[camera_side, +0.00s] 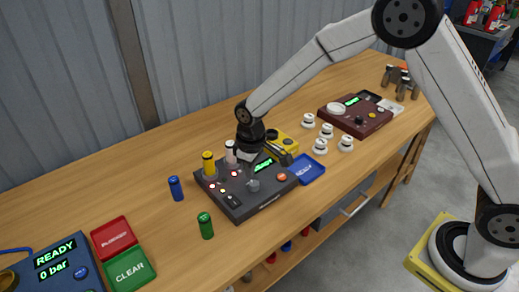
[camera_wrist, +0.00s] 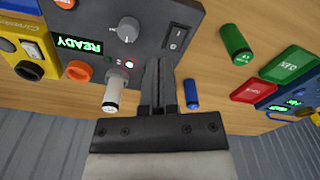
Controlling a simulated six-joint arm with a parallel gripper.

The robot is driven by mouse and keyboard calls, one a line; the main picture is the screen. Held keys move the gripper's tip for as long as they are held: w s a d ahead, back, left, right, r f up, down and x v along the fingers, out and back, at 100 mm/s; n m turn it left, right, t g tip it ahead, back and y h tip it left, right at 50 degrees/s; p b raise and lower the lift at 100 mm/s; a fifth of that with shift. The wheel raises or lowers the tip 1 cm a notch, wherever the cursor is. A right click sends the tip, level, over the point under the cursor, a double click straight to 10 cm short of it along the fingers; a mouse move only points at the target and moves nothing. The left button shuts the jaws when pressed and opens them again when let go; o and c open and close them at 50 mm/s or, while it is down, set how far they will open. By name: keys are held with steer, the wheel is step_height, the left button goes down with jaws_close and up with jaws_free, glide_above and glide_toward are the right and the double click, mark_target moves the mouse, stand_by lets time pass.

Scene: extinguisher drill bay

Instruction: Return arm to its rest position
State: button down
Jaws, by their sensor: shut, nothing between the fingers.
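My gripper (camera_side: 284,156) is above the back edge of the dark grey control box (camera_side: 240,205), next to the white cylinder (camera_side: 231,154). In the wrist view its two black fingers (camera_wrist: 158,66) are together with nothing held between them. They overlap the box (camera_wrist: 120,12) in that picture; the exact height is hard to judge. The yellow cylinder (camera_side: 209,165) stands upright at the box's back left; I cannot make it out in the wrist view. The white cylinder also shows in the wrist view (camera_wrist: 113,92), left of the fingers. The box has a lit green display (camera_side: 263,165).
A blue cylinder (camera_side: 176,188) and a green cylinder (camera_side: 206,226) stand on the bench. A yellow device (camera_side: 288,142), a blue tray (camera_side: 309,172) and several white knobs (camera_side: 320,146) lie to the right. Red (camera_side: 113,236) and green (camera_side: 130,269) pads lie front left.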

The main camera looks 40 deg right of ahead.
steer(key=s+d+r+m+t, duration=0.1)
steer(key=s+d+r+m, duration=0.1)
steer(key=s+d, duration=0.4)
steer(key=s+d+r+m+t, duration=0.1)
steer(key=s+d+r, duration=0.3)
steer(key=s, duration=0.8)
steer(key=shift+s+d+m, duration=0.35)
steer(key=shift+d+m, duration=0.55)
steer(key=shift+d, duration=0.15)
